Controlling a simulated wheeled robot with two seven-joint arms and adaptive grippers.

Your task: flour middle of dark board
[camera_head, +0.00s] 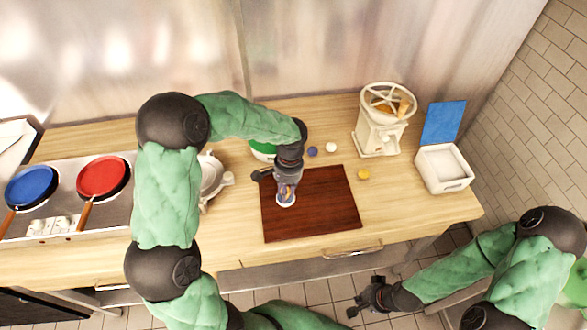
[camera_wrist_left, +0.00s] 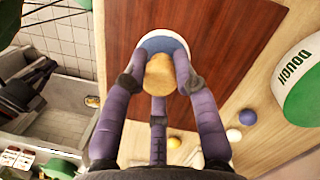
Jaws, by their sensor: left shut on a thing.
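The dark reddish-brown board (camera_head: 328,208) lies on the wooden counter, and it also fills the upper middle of the left wrist view (camera_wrist_left: 235,40). My left gripper (camera_head: 286,190) is over the board's left part, pointing down. Its purple fingers (camera_wrist_left: 160,85) are shut around a small round container with a tan top (camera_wrist_left: 160,72) and a white and blue rim (camera_wrist_left: 158,42). The container's lower end also shows in the head view (camera_head: 286,200); whether it touches the board I cannot tell. My right gripper (camera_head: 368,299) is empty in front of the counter, its fingers apart.
A green and white dough tub (camera_head: 262,150) stands behind the board. Purple (camera_head: 312,151), white (camera_head: 331,147) and yellow (camera_head: 363,174) balls lie nearby. A cream machine (camera_head: 379,135) and white box with blue lid (camera_head: 443,170) stand right. Blue (camera_head: 31,185) and red (camera_head: 102,176) pans stand left.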

